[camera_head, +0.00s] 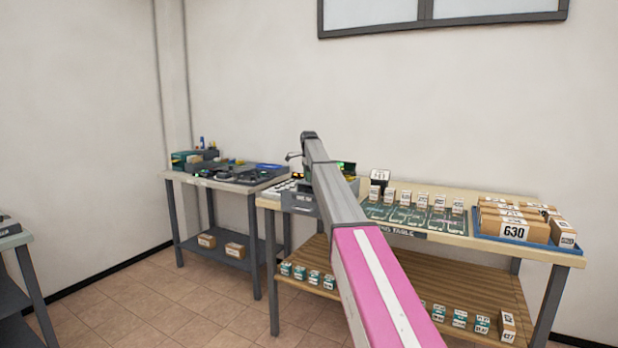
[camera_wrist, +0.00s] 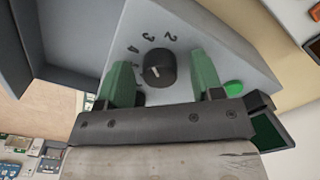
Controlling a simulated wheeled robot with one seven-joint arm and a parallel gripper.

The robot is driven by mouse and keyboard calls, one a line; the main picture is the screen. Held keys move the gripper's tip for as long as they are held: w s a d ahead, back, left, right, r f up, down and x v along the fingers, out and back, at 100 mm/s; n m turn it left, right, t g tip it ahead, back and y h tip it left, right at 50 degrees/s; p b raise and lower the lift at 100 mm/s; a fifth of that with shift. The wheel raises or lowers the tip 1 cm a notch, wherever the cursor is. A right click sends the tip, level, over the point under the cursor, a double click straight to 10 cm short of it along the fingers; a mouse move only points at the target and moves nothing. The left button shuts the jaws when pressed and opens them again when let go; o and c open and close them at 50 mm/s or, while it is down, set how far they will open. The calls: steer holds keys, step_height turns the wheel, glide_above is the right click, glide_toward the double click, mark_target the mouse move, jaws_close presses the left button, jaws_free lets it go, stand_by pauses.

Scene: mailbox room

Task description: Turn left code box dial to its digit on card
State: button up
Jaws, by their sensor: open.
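In the wrist view, a black round dial (camera_wrist: 158,68) with a small white mark sits on the grey sloped face of a code box (camera_wrist: 195,30). Digits including 2, 3 and 4 are printed in an arc around it. My gripper (camera_wrist: 165,78) is open, its two green fingers on either side of the dial, with visible gaps between them and it. A green lamp or button (camera_wrist: 233,88) shows to the right of the right finger. In the head view my arm hides most of the box area. I cannot make out the card with the digit.
A second table (camera_head: 230,180) with equipment stands left. Floor (camera_head: 170,310) is clear in front of it.

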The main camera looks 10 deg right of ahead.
steer(key=shift+c, duration=0.3)
steer(key=c, duration=0.9)
steer(key=shift+o, duration=0.2)
steer(key=shift+n, duration=0.4)
steer(key=n, duration=0.2)
steer(key=shift+n, duration=0.4)
steer(key=n, duration=0.4)
steer(key=shift+n, duration=0.3)
steer(key=n, duration=0.3)
steer(key=shift+r+n, duration=0.1)
steer(key=shift+n, duration=2.1)
